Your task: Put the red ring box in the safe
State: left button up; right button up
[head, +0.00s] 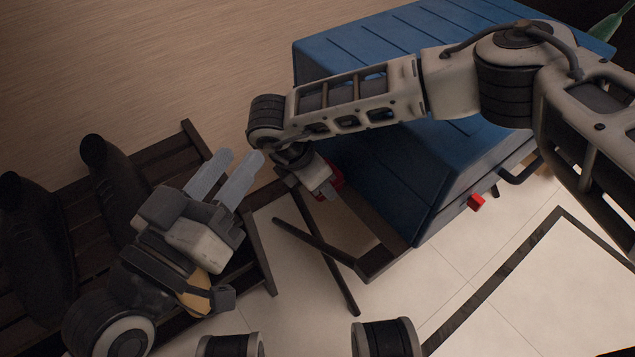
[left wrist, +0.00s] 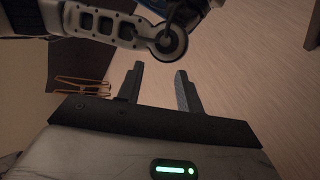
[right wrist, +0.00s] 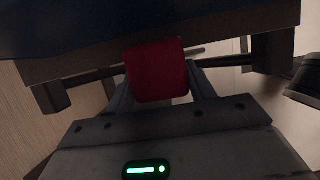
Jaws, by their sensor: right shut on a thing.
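The red ring box (right wrist: 157,70) fills the space between the fingers of my right gripper (right wrist: 160,85) in the right wrist view. The gripper is shut on it. In the head view a bit of the red box (head: 337,181) shows at the tip of my right gripper (head: 325,190), close to the near left edge of the blue suitcase (head: 400,170). Whether the box touches the suitcase or its stand, I cannot tell. My left gripper (head: 242,156) is open and empty, left of the right gripper; its parted fingers also show in the left wrist view (left wrist: 159,70). No safe is seen.
The suitcase rests on a dark wooden folding rack (head: 370,235). A small red piece (head: 476,202) is on the suitcase's near side. A slatted wooden bench (head: 165,165) with dark boots (head: 115,180) stands at left.

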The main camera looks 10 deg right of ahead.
jog(key=shift+f, duration=0.4)
jog(key=shift+f, duration=0.1)
jog(key=shift+f, duration=0.1)
jog(key=o, duration=1)
